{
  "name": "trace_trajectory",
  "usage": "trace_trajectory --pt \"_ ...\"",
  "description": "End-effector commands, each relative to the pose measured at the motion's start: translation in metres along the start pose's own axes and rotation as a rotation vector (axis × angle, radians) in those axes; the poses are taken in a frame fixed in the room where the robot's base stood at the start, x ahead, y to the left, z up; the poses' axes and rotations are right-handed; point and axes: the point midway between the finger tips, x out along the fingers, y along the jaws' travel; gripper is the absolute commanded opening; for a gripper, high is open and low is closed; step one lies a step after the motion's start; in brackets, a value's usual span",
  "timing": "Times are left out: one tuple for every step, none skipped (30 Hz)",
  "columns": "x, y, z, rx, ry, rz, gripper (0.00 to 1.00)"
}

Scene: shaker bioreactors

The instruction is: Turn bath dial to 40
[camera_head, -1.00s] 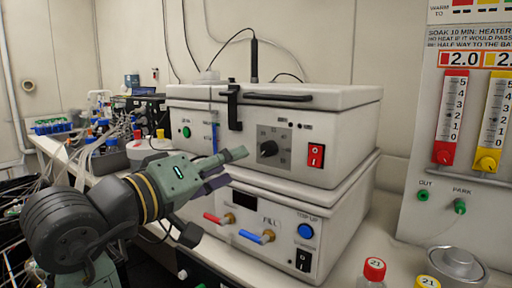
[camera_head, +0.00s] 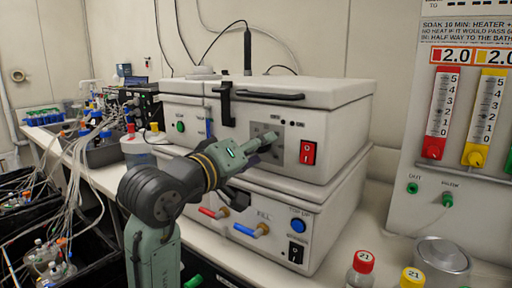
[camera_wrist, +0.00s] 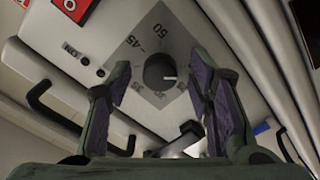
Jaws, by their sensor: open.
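The bath (camera_head: 345,118) is a white box with a lid, standing on a similar white lower unit. Its dial (camera_wrist: 158,72) is a dark round knob on a grey scale plate (camera_wrist: 150,40). In the wrist view the plate reads 50 and 45 at the upper side, with smaller numbers below. A short white mark on the knob points to the right in the picture. My gripper (camera_wrist: 158,64) is open, its two fingers on either side of the dial with gaps, not touching it as far as I can tell. In the head view my gripper (camera_head: 258,163) hides the dial.
A red rocker switch (camera_head: 308,152) sits right of the dial. Below are red (camera_head: 210,212) and blue (camera_head: 244,229) handled taps, close under my gripper. A black lid handle (camera_head: 270,96) and latch (camera_head: 226,103) sit above. Capped bottles (camera_head: 361,268) stand front right.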

Motion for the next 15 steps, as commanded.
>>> trace_trajectory --pt "-0.0001 -0.0002 0.0000 0.000 0.000 0.000 0.47" --pt "-0.0002 -0.0002 0.0000 0.000 0.000 0.000 0.47" --pt "-0.0002 -0.0001 -0.0001 0.000 0.000 0.000 0.46" --pt "-0.0003 -0.0001 -0.0001 0.000 0.000 0.000 0.44" --pt "-0.0003 -0.0001 -0.0001 0.000 0.000 0.000 0.42" --pt "-0.0004 -0.0001 -0.0002 0.000 0.000 0.000 0.39" --pt "-0.0004 -0.0001 -0.0002 0.000 0.000 0.000 0.37" --pt "-0.0004 -0.0001 -0.0002 0.000 0.000 0.000 0.35" --pt "-0.0005 -0.0001 -0.0002 0.000 0.000 0.000 0.33" --pt "-0.0005 -0.0001 -0.0002 0.000 0.000 0.000 0.31" --pt "-0.0005 -0.0001 -0.0002 0.000 0.000 0.000 0.29" --pt "-0.0005 -0.0001 -0.0003 0.000 0.000 0.000 0.26" --pt "-0.0005 -0.0001 -0.0003 0.000 0.000 0.000 0.24" --pt "-0.0005 -0.0001 -0.0003 0.000 0.000 0.000 0.22" --pt "-0.0006 -0.0001 -0.0003 0.000 0.000 0.000 0.19"
